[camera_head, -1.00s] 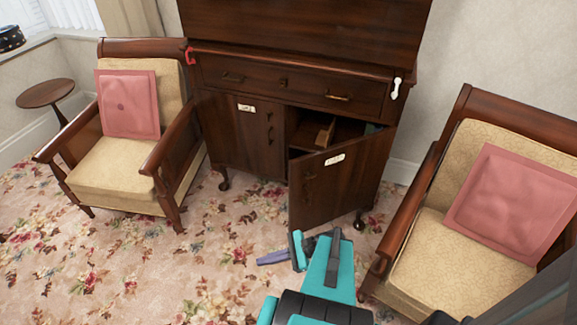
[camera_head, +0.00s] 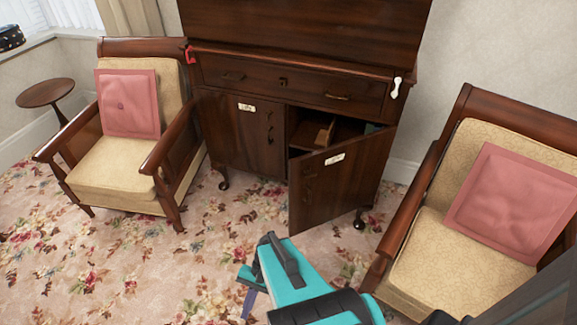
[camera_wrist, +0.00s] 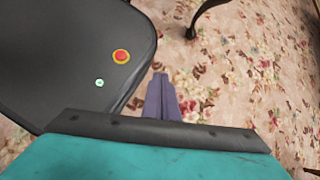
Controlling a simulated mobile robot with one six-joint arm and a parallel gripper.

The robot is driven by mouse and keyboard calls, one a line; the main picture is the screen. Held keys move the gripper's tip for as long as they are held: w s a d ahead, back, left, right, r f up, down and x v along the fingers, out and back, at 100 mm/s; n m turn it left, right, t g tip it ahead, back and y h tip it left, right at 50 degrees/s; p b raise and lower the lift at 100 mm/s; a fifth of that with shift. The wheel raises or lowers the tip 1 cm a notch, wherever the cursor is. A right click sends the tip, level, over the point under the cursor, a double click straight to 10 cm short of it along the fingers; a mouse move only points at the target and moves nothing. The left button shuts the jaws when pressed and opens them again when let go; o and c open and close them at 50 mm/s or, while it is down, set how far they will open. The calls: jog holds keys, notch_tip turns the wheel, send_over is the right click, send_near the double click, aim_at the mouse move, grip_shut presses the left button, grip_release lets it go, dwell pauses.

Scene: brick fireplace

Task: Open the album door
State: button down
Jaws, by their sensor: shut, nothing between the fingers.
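A dark wooden cabinet (camera_head: 285,60) stands against the wall with two lower doors. Its right door (camera_head: 328,182) is swung well open towards me, and the compartment behind it (camera_head: 312,130) shows. Its left door (camera_head: 240,138) looks shut. Both doors carry small white labels whose writing I cannot read, so I cannot tell which is the album door. My gripper (camera_head: 247,308) is in front of and below the open door, apart from it, low over the carpet. In the wrist view its purple fingers (camera_wrist: 161,80) are together and empty.
An armchair with a pink cushion (camera_head: 130,105) stands left of the cabinet and another armchair (camera_head: 445,265) stands close on the right. A small round table (camera_head: 45,92) is at the far left. Flowered carpet (camera_head: 130,265) is free in front. A dark curved furniture leg (camera_wrist: 198,20) shows in the wrist view.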

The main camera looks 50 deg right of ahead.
jog(key=s+a+f+n+g+h, duration=0.3)
jog(key=f+n+h, duration=0.2)
jog(key=n+h, duration=0.3)
jog(key=shift+n, duration=2.2)
